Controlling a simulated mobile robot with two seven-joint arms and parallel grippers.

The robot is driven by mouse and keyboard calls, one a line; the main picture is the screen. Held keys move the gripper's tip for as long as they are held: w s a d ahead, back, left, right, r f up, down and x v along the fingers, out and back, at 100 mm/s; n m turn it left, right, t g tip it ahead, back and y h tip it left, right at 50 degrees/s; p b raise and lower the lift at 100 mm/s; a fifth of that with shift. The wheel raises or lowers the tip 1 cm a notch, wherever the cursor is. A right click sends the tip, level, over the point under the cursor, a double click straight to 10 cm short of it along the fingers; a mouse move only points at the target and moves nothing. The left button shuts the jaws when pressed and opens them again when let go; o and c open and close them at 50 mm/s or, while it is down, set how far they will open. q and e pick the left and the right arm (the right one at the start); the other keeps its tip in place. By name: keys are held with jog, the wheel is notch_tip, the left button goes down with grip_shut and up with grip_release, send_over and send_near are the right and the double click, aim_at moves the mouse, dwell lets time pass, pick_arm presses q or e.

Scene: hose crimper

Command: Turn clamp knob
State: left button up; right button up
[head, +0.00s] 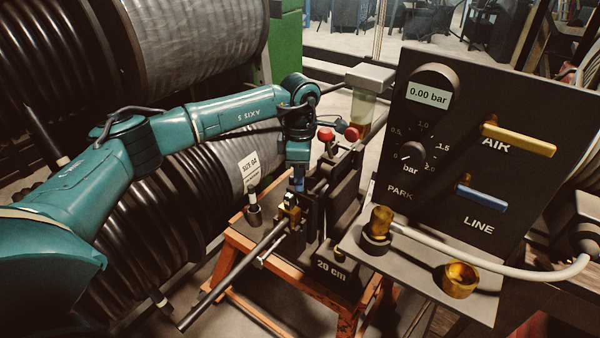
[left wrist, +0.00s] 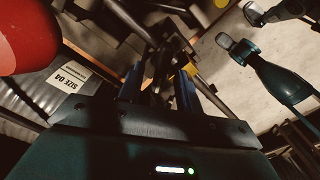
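My left gripper (head: 297,184) points down just above the crimper's clamp area on the orange stand. In the left wrist view its two blue fingers (left wrist: 159,88) stand apart, with a dark part between them; I cannot tell whether they touch it. The clamp knob cannot be made out clearly under the gripper. A brass fitting (head: 290,212) on the end of a black hose (head: 235,272) sits right below the fingers. Two red knobs, one on the left (head: 325,134) and one on the right (head: 352,132), stand behind the gripper. My right gripper is not seen.
A black panel (head: 480,150) with a 0.00 bar display, a yellow AIR lever (head: 519,139) and a blue LINE lever (head: 483,198) stands at right. A shelf below it holds a brass cup (head: 460,279). Hose reels (head: 150,215) fill the left. A small dark post (head: 254,213) stands on the stand.

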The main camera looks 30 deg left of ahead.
pick_arm(q)
notch_tip(320, 180, up, 13)
dwell(0.7)
